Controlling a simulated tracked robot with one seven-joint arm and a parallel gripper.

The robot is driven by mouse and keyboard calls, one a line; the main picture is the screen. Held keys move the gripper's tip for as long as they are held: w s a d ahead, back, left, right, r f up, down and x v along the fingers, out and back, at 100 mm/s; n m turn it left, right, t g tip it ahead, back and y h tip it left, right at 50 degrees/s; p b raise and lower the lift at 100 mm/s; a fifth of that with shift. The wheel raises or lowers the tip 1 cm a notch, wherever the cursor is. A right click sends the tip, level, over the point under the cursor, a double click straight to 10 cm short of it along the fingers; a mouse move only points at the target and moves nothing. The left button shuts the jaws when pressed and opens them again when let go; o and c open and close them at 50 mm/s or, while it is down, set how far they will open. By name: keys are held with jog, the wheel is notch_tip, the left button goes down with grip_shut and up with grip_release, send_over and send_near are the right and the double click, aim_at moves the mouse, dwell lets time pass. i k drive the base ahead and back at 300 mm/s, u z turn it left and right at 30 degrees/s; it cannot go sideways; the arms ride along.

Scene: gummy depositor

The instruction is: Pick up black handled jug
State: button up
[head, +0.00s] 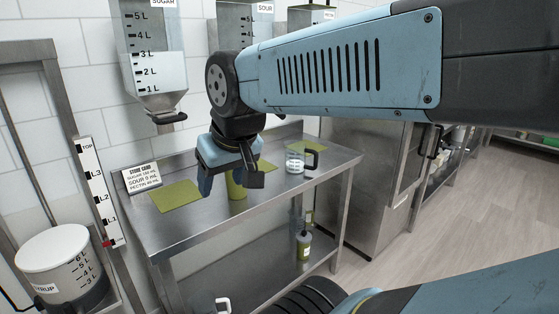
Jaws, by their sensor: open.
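A clear jug with a black handle (298,161) and a printed label stands upright on the steel table (215,223), towards its right end. Its handle points right. My gripper (230,182) is open above the middle of the table, to the left of the jug and apart from it. A green thing (237,188) shows behind and between the fingers; I cannot tell whether it is a mat or a container, as the gripper hides part of it.
Green mats (175,196) lie on the table beside a store card (142,178). Dispensers (150,75) hang on the wall above. A syrup bucket (60,262) stands at left. A bottle (304,245) stands on the lower shelf. Floor (460,220) at right is clear.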

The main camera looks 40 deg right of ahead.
aim_at(295, 150)
jog(key=z, duration=0.1)
jog(key=k, duration=0.75)
jog(key=z, duration=0.6)
jog(key=i, duration=1)
jog(key=u, duration=0.1)
